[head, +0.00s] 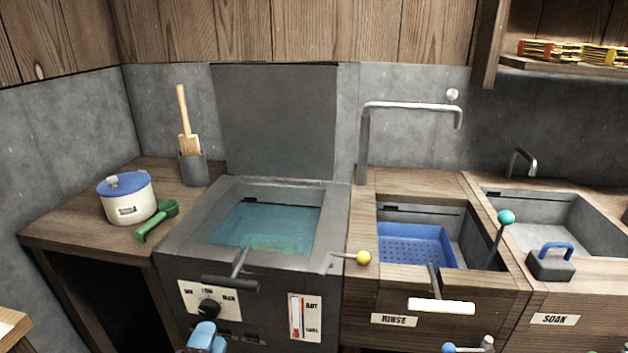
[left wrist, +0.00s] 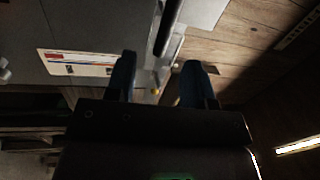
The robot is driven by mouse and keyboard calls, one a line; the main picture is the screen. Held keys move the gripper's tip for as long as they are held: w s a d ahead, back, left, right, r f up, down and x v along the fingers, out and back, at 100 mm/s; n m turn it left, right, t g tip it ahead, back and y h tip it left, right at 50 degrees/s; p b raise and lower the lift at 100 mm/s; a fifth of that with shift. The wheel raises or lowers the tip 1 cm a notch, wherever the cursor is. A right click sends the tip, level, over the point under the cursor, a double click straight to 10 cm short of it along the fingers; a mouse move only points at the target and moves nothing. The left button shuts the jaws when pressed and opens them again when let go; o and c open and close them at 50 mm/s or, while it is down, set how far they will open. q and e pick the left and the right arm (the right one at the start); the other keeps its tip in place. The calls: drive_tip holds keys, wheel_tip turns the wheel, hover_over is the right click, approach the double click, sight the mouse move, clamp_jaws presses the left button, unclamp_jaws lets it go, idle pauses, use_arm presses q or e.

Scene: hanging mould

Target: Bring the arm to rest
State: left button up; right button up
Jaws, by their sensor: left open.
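My left gripper (head: 201,337) shows at the bottom edge of the head view, in front of the grey basin unit and below its black dial. Only its blue fingertips are in the picture; the rest of the arm is cut off. In the left wrist view both dark blue fingers of my left gripper (left wrist: 158,78) stand apart with nothing held between them. A white label panel (left wrist: 80,62) and a small yellow knob (left wrist: 155,91) show beyond the fingers. My right gripper is in neither view.
The grey basin (head: 175,260) holds greenish water and has its lid raised. A black handle (head: 230,282) juts from its front, close above my gripper. A yellow-knobbed lever (head: 362,257) and the rinse sink's white handle (head: 441,306) stick out farther right.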

use_arm(q)
drive_tip(key=s+a+f+n+g+p, duration=0.2)
drive_tip(key=s+n+g+p, duration=0.2)
drive_tip(key=s+n, duration=0.4)
drive_tip(key=s+a+f+n+g+p, duration=0.2)
drive_tip(key=s+n, duration=0.6)
drive_tip(key=s, duration=1)
drive_tip(key=f+g+p, duration=0.1)
drive_tip(key=g+p, duration=0.1)
drive_tip(key=p, duration=0.1)
drive_tip(key=shift+s+a+n+g+y, duration=0.25)
drive_tip(key=shift+a+n+g+y, duration=0.05)
drive_tip(key=shift+a+g, duration=0.1)
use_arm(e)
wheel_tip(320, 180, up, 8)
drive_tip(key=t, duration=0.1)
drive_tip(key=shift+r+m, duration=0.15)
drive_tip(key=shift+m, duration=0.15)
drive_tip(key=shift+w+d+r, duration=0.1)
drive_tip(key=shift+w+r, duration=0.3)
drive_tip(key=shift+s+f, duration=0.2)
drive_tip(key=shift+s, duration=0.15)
use_arm(q)
drive_tip(key=shift+r, duration=0.1)
drive_tip(key=shift+c, duration=0.4)
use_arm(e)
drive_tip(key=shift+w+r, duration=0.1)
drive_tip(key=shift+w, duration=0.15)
